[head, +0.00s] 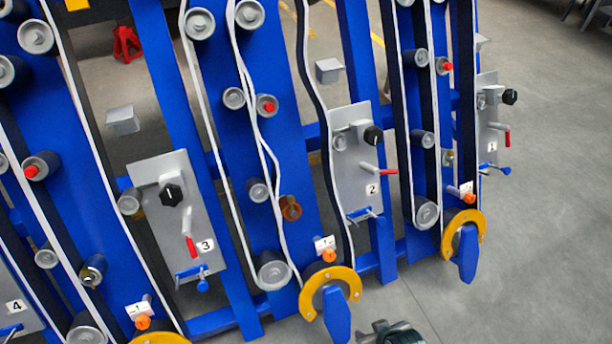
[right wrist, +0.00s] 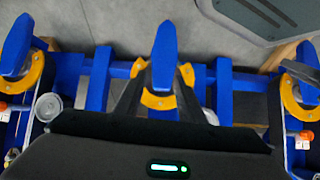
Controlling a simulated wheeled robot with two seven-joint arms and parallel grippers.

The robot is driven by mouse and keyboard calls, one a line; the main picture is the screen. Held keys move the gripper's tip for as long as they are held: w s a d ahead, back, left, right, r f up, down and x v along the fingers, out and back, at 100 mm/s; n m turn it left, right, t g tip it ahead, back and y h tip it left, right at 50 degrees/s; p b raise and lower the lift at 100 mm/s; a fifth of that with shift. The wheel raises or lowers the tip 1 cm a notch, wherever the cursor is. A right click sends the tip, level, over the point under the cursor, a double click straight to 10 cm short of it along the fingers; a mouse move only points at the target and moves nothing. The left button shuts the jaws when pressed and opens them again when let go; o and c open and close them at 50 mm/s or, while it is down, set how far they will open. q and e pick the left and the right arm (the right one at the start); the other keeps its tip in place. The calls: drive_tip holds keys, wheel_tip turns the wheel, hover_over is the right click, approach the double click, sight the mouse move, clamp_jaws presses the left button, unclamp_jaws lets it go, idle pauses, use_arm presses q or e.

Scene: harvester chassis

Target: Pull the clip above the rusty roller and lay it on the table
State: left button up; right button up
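The rusty roller (head: 290,208) is a small brown-orange roller on the middle blue panel (head: 254,150) in the head view. Above it on that panel is a grey roller with a red centre (head: 267,105); I cannot tell whether this red part is the clip. My left gripper is not in view.
Orange arcs with blue levers (head: 337,312) stick out at the foot of the panels. Grey plates with black knobs and red handles (head: 358,160) stand beside them. A grey surface with a wooden edge (right wrist: 225,20), perhaps the table, shows upper right. Floor is clear at right.

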drive_tip(key=w+a+r+n+y+b, duration=0.1)
drive_tip(key=w+a+r+n, duration=0.15)
drive_tip(key=r, duration=0.35)
drive_tip(key=w+a+r+n+y, duration=0.1)
drive_tip(key=w+a+r+n, duration=0.15)
drive_tip(key=r, duration=0.45)
drive_tip(key=w+a+r+n+y, duration=0.1)
drive_tip(key=w+a+r+n, duration=0.45)
drive_tip(key=a+n, duration=0.25)
drive_tip(key=w+a+r+n+y, duration=0.1)
drive_tip(key=w+a+r+n, duration=0.45)
drive_tip(key=a+n, duration=0.2)
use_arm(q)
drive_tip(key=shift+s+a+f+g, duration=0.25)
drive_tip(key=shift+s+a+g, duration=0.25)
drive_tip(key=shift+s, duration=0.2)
use_arm(e)
drive_tip(key=w+d+r+n+h, duration=0.2)
drive_tip(key=w+r+n, duration=0.1)
drive_tip(key=w+n, duration=0.4)
drive_tip(key=w+d+r+n+h, duration=0.1)
drive_tip(key=w+r+n, duration=0.3)
drive_tip(key=n, duration=0.5)
drive_tip(key=w+d, duration=0.1)
drive_tip(key=w, duration=0.1)
drive_tip(key=shift+w+h, duration=0.35)
drive_tip(key=shift+h, duration=0.05)
drive_tip(key=shift+a+f, duration=0.1)
drive_tip(key=shift+f, duration=0.05)
